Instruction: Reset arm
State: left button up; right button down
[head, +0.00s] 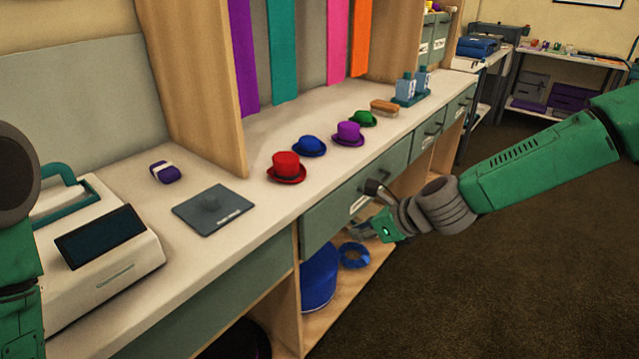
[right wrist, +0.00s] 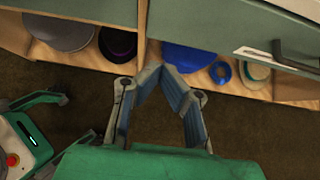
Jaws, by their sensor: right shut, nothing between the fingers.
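My right gripper (head: 362,231) is in front of the counter, just below a drawer handle (head: 379,191). In the right wrist view its two fingers (right wrist: 160,72) come together at the tips, with nothing between them. Whether it touches the drawer front is hard to tell. My left arm (head: 20,230) shows at the left edge of the head view, and its gripper is out of sight.
The counter holds a red hat (head: 286,167), a blue hat (head: 310,146), a purple hat (head: 348,133), a green hat (head: 363,118), a dark pad (head: 213,208) and a white machine (head: 110,250). Below are shelves with a blue ring (head: 354,256). Brown floor (head: 480,280) lies open at right.

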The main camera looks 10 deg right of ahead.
jog(key=s+f+n+g+h, duration=0.2)
jog(key=s+f+n+g, duration=0.2)
jog(key=s+f+n, duration=1.1)
jog(key=s+d+f+n+h, duration=0.1)
jog(key=s+d+n, duration=0.2)
jog(key=s, duration=0.4)
jog(key=s+d+f+n+g+h, duration=0.1)
jog(key=s+d+n, duration=0.3)
jog(key=s+n, duration=0.2)
jog(key=s+d+f+n+g+h, duration=0.1)
jog(key=s+d+n+h, duration=0.1)
jog(key=s, duration=0.6)
jog(key=shift+d+f+n, duration=0.3)
jog(key=shift+d+n, duration=0.6)
jog(key=shift+n, duration=0.3)
jog(key=shift+a+r, duration=0.1)
jog(key=shift+a, duration=0.15)
jog(key=shift+d, duration=0.15)
